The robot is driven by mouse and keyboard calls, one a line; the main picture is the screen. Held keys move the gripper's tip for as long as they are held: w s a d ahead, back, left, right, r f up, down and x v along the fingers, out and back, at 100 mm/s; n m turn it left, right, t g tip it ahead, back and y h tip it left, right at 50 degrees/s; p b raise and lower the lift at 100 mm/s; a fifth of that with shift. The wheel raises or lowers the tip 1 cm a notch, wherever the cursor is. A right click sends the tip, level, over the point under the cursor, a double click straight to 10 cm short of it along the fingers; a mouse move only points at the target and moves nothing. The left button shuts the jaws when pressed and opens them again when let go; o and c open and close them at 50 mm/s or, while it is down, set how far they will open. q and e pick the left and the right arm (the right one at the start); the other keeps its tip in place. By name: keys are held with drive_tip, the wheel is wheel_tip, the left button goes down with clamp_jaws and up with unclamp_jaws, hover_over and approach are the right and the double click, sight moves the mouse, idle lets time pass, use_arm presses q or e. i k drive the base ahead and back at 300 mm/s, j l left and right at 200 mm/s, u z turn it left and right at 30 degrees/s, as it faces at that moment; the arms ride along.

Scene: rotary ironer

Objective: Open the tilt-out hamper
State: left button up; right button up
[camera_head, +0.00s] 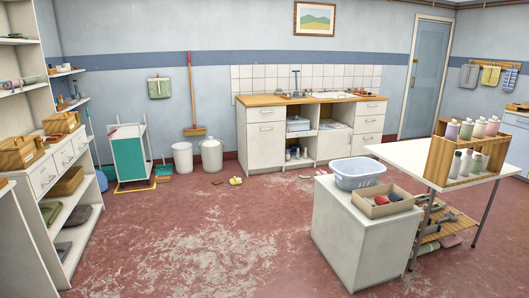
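I cannot tell for certain which thing is the tilt-out hamper. The wood-topped counter (300,100) at the back wall has a tall white front panel (266,149) at its lower left. This panel has a handle near its top, sits below a drawer (266,114), and looks closed. A white-framed stand with a teal side (128,157) is further left by the wall. A plain white cabinet (345,232) stands in the right foreground, with no handle visible on the faces I see. Neither of my grippers is in view.
White bins (211,154) and a broom (192,100) stand left of the counter. Yellow slippers (236,180) lie before it. A blue basket (358,173) and open box (383,201) top the foreground cabinet, beside a white table (410,157). Shelves line the left. The middle floor is clear.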

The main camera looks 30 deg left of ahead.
sight(266, 141)
drive_tip(key=i+j+u, duration=0.5)
drive_tip(key=i, duration=0.2)
drive_tip(key=i+j+u, duration=0.25)
drive_tip(key=i, duration=0.8)
drive_tip(key=i+u, duration=0.3)
drive_tip(key=i, duration=2.8)
